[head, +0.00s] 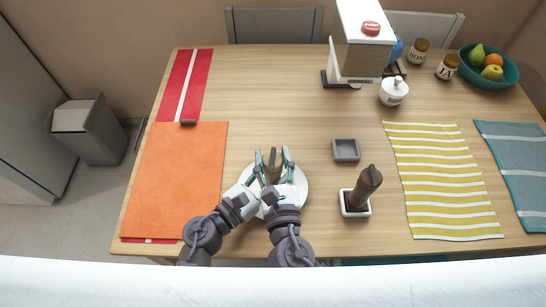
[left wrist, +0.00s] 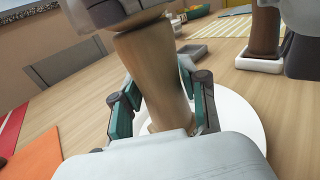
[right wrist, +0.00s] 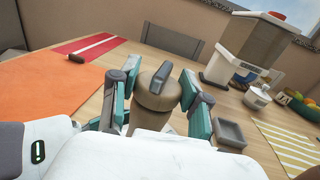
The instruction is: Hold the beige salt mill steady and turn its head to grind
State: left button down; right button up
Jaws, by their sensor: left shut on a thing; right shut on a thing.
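The beige salt mill (head: 272,158) stands upright over the white plate (head: 301,190); its foot is hidden in the head view. The left wrist view shows its tapered body (left wrist: 155,70) between the teal-padded fingers of my left gripper (left wrist: 162,108), which is shut on the lower body. The right wrist view shows its rounded head (right wrist: 156,95) with a grey bar on top, between the fingers of my right gripper (right wrist: 157,92), which is shut on the head from above.
A dark brown mill (head: 368,182) stands in a white square dish (head: 356,210) to the right. A grey square dish (head: 346,150), white lidded pot (head: 393,92), dispenser (head: 361,50) and yellow striped cloth (head: 440,180) lie beyond. An orange cloth (head: 180,180) is left. Table behind the plate is clear.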

aim_at(272, 156)
jog(key=shift+m+h, duration=0.8)
jog(key=shift+h, duration=0.5)
jog(key=o, duration=1.2)
jog(key=shift+c, duration=0.2)
jog(key=shift+r, duration=0.15)
notch_tip(272, 156, up, 10)
jog(key=shift+f, duration=0.1)
